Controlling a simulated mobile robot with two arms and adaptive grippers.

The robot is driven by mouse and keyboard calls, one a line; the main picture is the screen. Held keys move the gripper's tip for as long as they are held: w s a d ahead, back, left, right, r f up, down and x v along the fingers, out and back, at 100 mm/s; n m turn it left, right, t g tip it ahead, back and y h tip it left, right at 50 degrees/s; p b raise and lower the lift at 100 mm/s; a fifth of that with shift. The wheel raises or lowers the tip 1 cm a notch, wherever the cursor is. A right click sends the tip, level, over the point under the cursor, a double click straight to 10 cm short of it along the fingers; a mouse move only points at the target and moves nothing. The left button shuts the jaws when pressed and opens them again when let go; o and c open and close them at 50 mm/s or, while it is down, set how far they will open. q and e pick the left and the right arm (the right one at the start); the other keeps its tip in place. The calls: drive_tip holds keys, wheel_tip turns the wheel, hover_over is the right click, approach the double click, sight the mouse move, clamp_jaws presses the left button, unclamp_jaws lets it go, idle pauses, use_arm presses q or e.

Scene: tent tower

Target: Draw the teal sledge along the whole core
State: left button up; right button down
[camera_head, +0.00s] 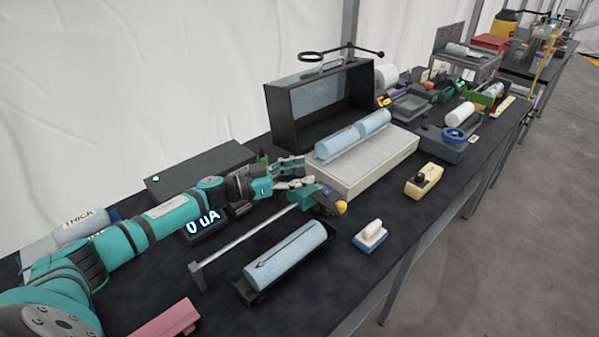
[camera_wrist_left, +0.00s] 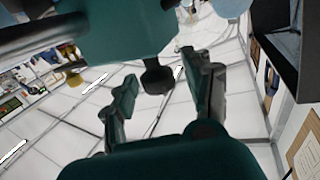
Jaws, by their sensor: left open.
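The teal sledge (camera_head: 324,198) sits at the far end of a thin metal rail (camera_head: 245,237), beside a yellow knob. The core, a pale blue cylinder with a dark line on it (camera_head: 288,250), lies in a black cradle alongside the rail. My left gripper (camera_head: 306,172) is open and empty, just left of and behind the sledge, apparently apart from it. In the left wrist view its open fingers (camera_wrist_left: 158,72) point toward a large teal body with a dark knob (camera_wrist_left: 118,28); I cannot tell for sure that this is the sledge. My right gripper is not in view.
A pale slab (camera_head: 370,170) with blue cylinders stands behind the sledge, before a black open box (camera_head: 318,105). A blue-and-white block (camera_head: 370,236) and a yellow block (camera_head: 424,181) lie to the right. A lit display (camera_head: 204,223) sits under my left arm.

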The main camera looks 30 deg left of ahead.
use_arm(q)
clamp_jaws()
idle(0.6)
unclamp_jaws()
drive_tip(key=shift+a, duration=0.2)
drive_tip(key=shift+s+d, duration=0.1)
drive_tip(key=v, duration=1.2)
